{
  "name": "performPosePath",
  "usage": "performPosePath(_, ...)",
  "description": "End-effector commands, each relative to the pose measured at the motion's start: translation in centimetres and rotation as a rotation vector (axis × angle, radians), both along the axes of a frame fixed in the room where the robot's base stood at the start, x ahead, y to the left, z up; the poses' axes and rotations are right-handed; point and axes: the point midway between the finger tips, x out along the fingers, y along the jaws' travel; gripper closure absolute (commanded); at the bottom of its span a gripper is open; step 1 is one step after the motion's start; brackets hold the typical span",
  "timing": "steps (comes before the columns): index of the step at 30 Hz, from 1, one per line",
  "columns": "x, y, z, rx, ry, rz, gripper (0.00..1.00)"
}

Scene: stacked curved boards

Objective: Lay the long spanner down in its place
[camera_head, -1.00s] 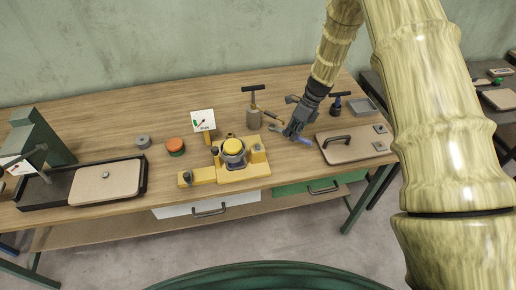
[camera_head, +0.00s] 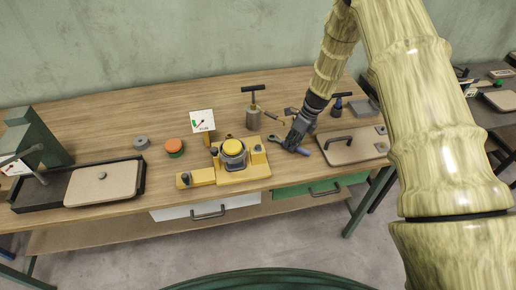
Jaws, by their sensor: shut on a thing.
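My gripper (camera_head: 294,145) is at the right part of the wooden bench, shut on the long spanner (camera_head: 303,151). Only parts of the spanner show: a grey end to the left of the fingers and a bluish end to the right. The fingers hide its middle. It is low over the bench, between the yellow fixture (camera_head: 203,177) and the beige board with a dark handle (camera_head: 350,148). I cannot tell whether it touches the bench top.
A pump-like can (camera_head: 253,119) stands behind and left of my gripper. A dark-handled tool (camera_head: 337,105) and a grey tray (camera_head: 365,108) are behind right. A orange-topped puck (camera_head: 174,147) and a grey ring (camera_head: 141,142) lie left. The bench's back left is clear.

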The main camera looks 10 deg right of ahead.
Motion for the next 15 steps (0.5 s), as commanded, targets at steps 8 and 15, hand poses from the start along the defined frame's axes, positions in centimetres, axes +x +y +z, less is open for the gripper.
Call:
performPosePath(8,0.01,0.0,-0.05,0.0,0.0,0.0,1.0)
performPosePath(15,0.01,0.0,-0.22,0.0,0.0,0.0,0.69)
